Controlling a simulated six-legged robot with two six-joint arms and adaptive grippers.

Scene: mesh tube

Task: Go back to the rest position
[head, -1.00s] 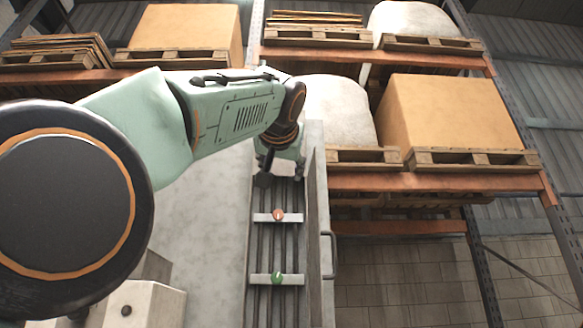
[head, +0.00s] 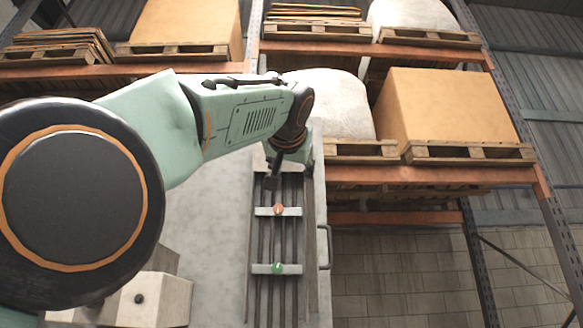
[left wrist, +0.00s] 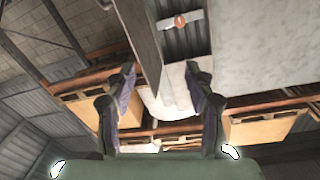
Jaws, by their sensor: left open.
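My left arm reaches in from the left in the head view, in front of an open grey cabinet. My left gripper (head: 287,168) is at the upper end of the cabinet's channel, above the orange-red knob, and is partly hidden by its own wrist. In the left wrist view my left gripper (left wrist: 163,75) has its two dark fingers wide apart with nothing between them. My right gripper is in neither view.
The cabinet holds dark vertical tubes crossed by two light bars, with an orange-red knob (head: 278,210) and a green knob (head: 277,268). Its open door with a handle (head: 325,247) stands close on the right. Pallet racks with boxes (head: 450,110) are behind.

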